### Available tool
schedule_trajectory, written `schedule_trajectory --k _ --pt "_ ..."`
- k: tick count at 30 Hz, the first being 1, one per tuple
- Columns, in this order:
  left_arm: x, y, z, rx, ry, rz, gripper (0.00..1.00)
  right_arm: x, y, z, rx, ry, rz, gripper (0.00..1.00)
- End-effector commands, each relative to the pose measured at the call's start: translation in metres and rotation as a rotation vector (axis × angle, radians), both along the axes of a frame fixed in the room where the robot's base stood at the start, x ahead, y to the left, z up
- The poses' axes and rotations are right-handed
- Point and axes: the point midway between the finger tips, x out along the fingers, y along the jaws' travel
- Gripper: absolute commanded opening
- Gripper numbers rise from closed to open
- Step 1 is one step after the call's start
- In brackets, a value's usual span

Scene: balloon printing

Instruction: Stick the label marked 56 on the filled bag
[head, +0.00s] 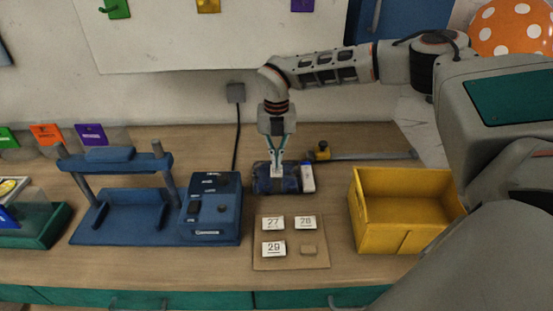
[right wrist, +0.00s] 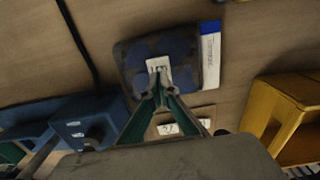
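The bag (head: 262,182) is dark blue and lies on the table behind the label board (head: 262,262). In the right wrist view the bag (right wrist: 185,76) shows blue round spots on a dark ground. My right gripper (head: 277,164) points down over the bag's middle. Its fingers are closed together on a small white label (right wrist: 158,70), which lies over or against the bag's top; I cannot tell if it touches. The label's number is not readable. My left gripper is not in view.
A white-and-blue strip (head: 307,178) lies along the bag's right side. A yellow bin (head: 400,240) stands to the right. A blue machine (head: 212,212) with knobs and a blue frame (head: 120,215) stand to the left. Bare table surrounds the label board.

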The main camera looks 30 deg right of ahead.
Motion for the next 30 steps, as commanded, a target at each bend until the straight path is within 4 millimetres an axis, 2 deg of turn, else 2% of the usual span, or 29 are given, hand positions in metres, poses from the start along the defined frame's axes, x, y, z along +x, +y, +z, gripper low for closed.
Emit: schedule_trajectory --k 30 --pt "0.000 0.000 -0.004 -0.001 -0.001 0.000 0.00 0.000 0.000 -0.011 0.000 0.000 0.000 0.00"
